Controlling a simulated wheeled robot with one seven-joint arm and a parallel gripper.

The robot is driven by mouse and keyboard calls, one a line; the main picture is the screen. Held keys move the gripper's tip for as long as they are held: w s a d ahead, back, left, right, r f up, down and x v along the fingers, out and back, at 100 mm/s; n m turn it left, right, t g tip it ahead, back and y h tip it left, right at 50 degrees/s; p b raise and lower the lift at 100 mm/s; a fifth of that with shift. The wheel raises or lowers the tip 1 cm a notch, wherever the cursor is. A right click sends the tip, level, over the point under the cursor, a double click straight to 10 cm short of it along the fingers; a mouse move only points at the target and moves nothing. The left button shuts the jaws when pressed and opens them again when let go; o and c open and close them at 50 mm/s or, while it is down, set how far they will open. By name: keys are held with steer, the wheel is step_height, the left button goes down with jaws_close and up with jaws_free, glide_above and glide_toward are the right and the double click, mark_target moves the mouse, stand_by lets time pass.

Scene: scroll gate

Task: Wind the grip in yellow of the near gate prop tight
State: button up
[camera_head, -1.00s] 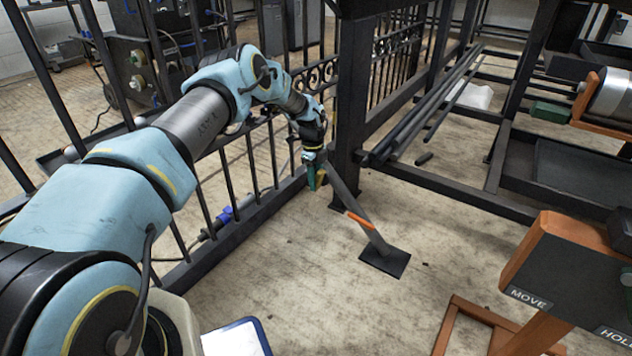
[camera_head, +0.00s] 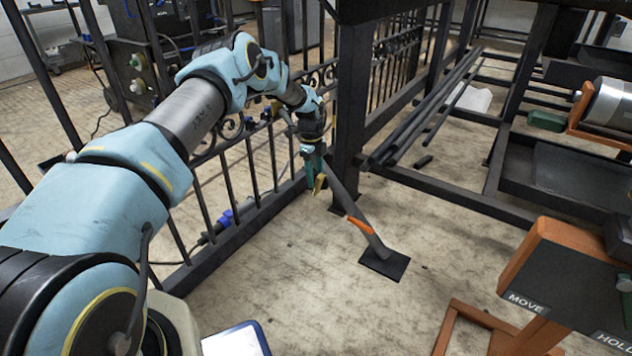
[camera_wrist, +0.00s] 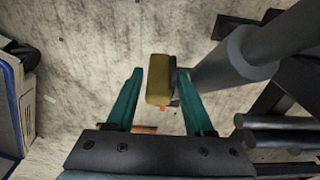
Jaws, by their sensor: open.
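The near gate prop (camera_head: 357,216) is a dark slanted tube with an orange band, running from beside the gate post to a square black foot plate on the floor. Its yellow grip (camera_head: 319,184) is small and partly hidden by my gripper (camera_head: 314,174) in the head view. In the wrist view the grip (camera_wrist: 158,80) is a yellow block beside the grey prop tube (camera_wrist: 236,58). My gripper (camera_wrist: 160,78) is open, with one teal finger on each side of the grip. Gaps show between the fingers and the grip; depth is hard to judge.
The dark gate (camera_head: 255,165) and its thick post (camera_head: 350,110) stand close to my gripper. Loose dark bars (camera_head: 425,110) lie on the frame at right. A stand labelled MOVE and HOLD (camera_head: 560,270) is at lower right. The floor around the foot plate is clear.

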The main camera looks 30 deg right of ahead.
step_height(320, 180, up, 7)
steer(key=p, duration=0.1)
steer(key=shift+w+a, duration=0.15)
steer(key=shift+w, duration=0.05)
steer(key=shift+o, duration=0.2)
steer(key=shift+f, duration=0.1)
